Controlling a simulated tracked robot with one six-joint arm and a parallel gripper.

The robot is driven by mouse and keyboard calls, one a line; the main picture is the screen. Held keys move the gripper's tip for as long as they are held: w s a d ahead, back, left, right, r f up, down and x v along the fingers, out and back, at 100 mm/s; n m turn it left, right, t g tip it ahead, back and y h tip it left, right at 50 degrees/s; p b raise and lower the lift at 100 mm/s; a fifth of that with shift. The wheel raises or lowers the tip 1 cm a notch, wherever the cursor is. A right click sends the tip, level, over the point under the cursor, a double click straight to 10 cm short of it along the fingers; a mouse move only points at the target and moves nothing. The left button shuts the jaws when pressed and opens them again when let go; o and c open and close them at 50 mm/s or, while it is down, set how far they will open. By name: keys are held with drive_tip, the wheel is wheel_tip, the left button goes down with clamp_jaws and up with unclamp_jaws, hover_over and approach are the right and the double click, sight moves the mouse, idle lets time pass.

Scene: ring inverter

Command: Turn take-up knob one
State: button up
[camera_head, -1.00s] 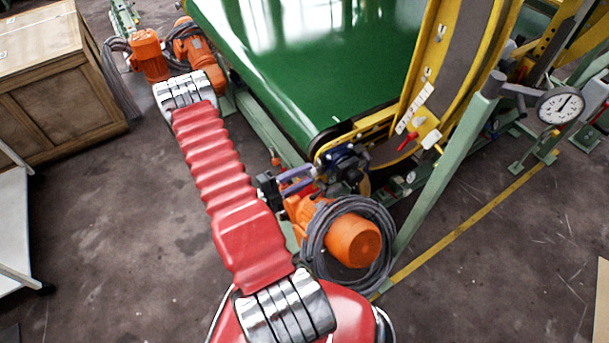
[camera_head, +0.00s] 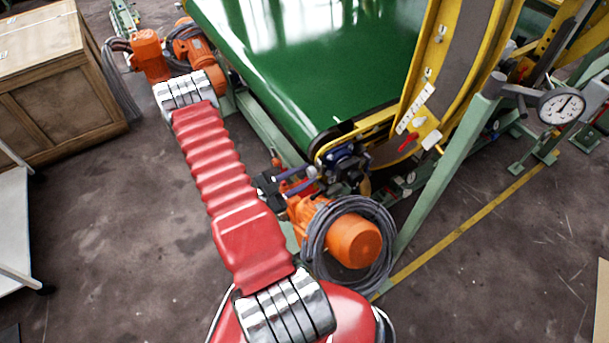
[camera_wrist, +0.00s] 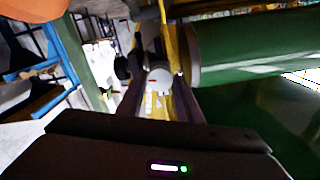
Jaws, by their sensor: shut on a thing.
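My gripper (camera_head: 312,178) reaches in from the left to the dark blue fittings at the near corner of the green conveyor belt (camera_head: 310,60). Its two purplish fingers are shut on the take-up knob. In the wrist view a pale round knob (camera_wrist: 158,80) shows between the fingertips, with a yellow bar behind it. In the head view the knob is hidden among the fingers and dark fittings, and I cannot read its angle there.
An orange motor (camera_head: 353,240) wrapped in a grey cable coil sits just below my gripper. A yellow curved guard (camera_head: 425,75) and a green post with a dial gauge (camera_head: 561,106) stand to the right. A wooden crate (camera_head: 60,80) stands at left. The floor between is clear.

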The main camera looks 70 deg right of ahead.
drive_tip(key=shift+f+n, duration=0.2)
drive_tip(key=shift+n, duration=0.9)
drive_tip(key=o, duration=1)
drive_tip(key=shift+r, duration=0.1)
drive_tip(key=shift+o, duration=0.2)
drive_tip(key=v, duration=1.3)
drive_tip(key=shift+w+a, duration=0.3)
